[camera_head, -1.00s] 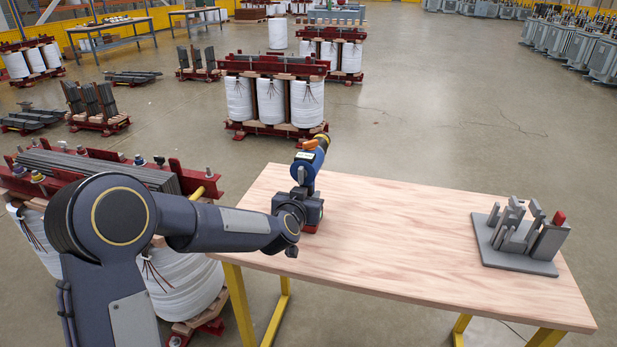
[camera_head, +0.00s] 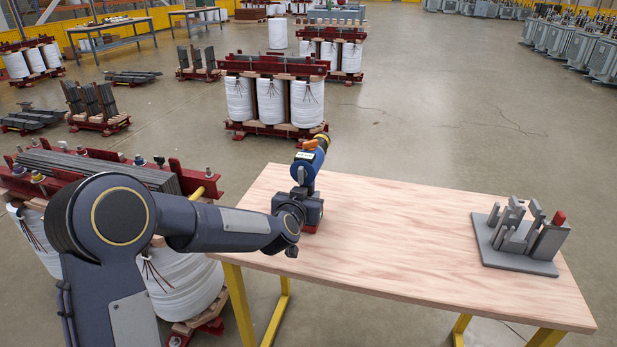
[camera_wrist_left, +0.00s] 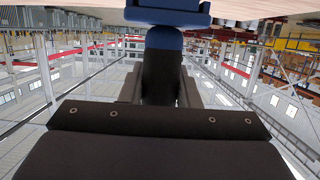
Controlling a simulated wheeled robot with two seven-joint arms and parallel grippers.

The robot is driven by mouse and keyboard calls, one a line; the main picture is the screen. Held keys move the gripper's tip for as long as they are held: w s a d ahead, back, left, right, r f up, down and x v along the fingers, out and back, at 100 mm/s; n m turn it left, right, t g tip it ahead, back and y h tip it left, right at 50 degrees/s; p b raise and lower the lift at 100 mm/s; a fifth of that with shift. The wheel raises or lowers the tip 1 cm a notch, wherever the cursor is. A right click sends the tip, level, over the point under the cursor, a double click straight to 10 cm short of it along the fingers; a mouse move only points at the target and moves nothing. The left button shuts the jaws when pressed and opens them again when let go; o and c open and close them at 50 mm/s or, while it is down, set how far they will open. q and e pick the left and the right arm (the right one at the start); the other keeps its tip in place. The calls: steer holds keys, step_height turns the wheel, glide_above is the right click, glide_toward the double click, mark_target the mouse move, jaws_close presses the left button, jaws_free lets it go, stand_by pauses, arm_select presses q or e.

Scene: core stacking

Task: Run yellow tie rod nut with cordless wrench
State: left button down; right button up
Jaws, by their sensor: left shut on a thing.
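My left gripper (camera_head: 308,204) is shut on the cordless wrench (camera_head: 309,164), a blue tool with an orange part and a yellow-brown ring at its top. The wrench is upright over the left part of the wooden table. In the left wrist view, its dark handle (camera_wrist_left: 161,78) sits between the fingers, with blue housing above. The transformer core (camera_head: 98,170) stands left of the table, partly behind my left arm. Small coloured nuts top its tie rods; one looks yellowish (camera_head: 37,176). A yellow rod (camera_head: 197,193) juts near its right end. My right gripper is out of view.
The wooden table (camera_head: 400,240) is mostly bare. A grey tool stand (camera_head: 515,263) with a red-topped part is on its right. Another core with white coils (camera_head: 270,100) stands behind the table. Open floor lies behind and right.

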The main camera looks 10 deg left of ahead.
mark_target(307, 177)
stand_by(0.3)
arm_select(q)
steer(key=shift+r, duration=0.15)
steer(key=shift+r+p, duration=2.2)
steer(key=shift+r, duration=0.35)
